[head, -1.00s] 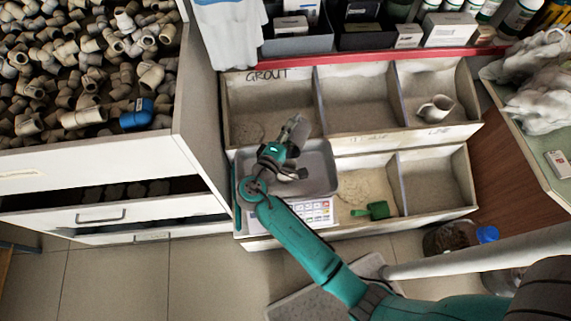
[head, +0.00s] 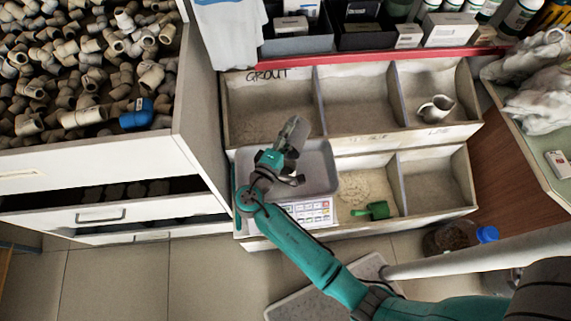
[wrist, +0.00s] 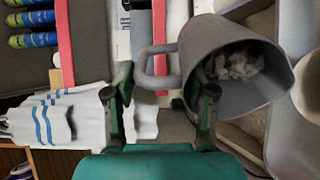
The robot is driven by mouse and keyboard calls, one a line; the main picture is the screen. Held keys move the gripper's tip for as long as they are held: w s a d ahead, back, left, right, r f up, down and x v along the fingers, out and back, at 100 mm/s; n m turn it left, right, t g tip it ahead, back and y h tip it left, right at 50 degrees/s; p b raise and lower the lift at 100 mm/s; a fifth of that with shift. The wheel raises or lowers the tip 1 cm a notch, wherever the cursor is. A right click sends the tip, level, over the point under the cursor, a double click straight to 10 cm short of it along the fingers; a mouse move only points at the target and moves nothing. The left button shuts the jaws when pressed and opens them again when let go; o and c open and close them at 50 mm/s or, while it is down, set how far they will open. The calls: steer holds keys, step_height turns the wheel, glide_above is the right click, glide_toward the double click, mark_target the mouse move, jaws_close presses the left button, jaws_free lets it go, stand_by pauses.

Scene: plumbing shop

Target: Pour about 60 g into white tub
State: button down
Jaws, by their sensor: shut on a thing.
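My gripper (head: 285,167) is over the grey tray (head: 322,172) of the scale. It is shut on a grey jug (head: 291,138), which is above the tray, tilted. In the wrist view my gripper (wrist: 165,85) is at the handle of the jug (wrist: 225,40), whose open mouth shows pale lumpy material (wrist: 236,66) inside. The scale's panel (head: 312,211) shows at the tray's front edge, but its reading is not legible. I cannot make out a separate white tub. The arm and jug hide part of the tray.
Several open bins surround the scale. One holds pale powder (head: 362,186) and a green scoop (head: 374,211); another holds a cream jug (head: 435,108). A drawer cabinet (head: 90,165) stands close on the left. Dark boxes (head: 297,38) line the shelf behind.

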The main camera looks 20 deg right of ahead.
mark_target(297, 123)
steer(key=shift+s+a+r+t+h, duration=0.1)
steer(key=shift+s+a+t+h, duration=0.4)
steer(key=shift+a+h, duration=0.1)
stand_by(1.8)
steer(key=shift+w+d, duration=0.1)
steer(key=shift+d, duration=0.05)
steer(key=shift+s+a+b, duration=0.35)
steer(key=shift+a, duration=0.05)
stand_by(1.1)
steer(key=w+d+g+y, duration=0.1)
steer(key=w+d, duration=0.1)
steer(key=w+d+g+y, duration=0.1)
steer(key=d, duration=0.1)
steer(key=shift+w+d+f+g+y, duration=0.1)
steer(key=shift+w+f+g+y, duration=0.1)
steer(key=shift+f+g+y, duration=0.15)
steer(key=shift+w+d+f+g+y, duration=0.2)
steer(key=shift+w+d+g+y, duration=0.05)
steer(key=shift+w+d+y, duration=0.2)
steer(key=w+d+f+g+y, duration=0.2)
steer(key=shift+w+d+f+y, duration=0.1)
steer(key=shift+w+d+y, duration=0.05)
steer(key=shift+d+y, duration=0.2)
steer(key=w+d+f+g+y, duration=0.4)
steer(key=w+d+g+y, duration=0.3)
steer(key=d+y, duration=0.1)
steer(key=shift+w+d+n, duration=0.2)
steer(key=shift+n, duration=0.1)
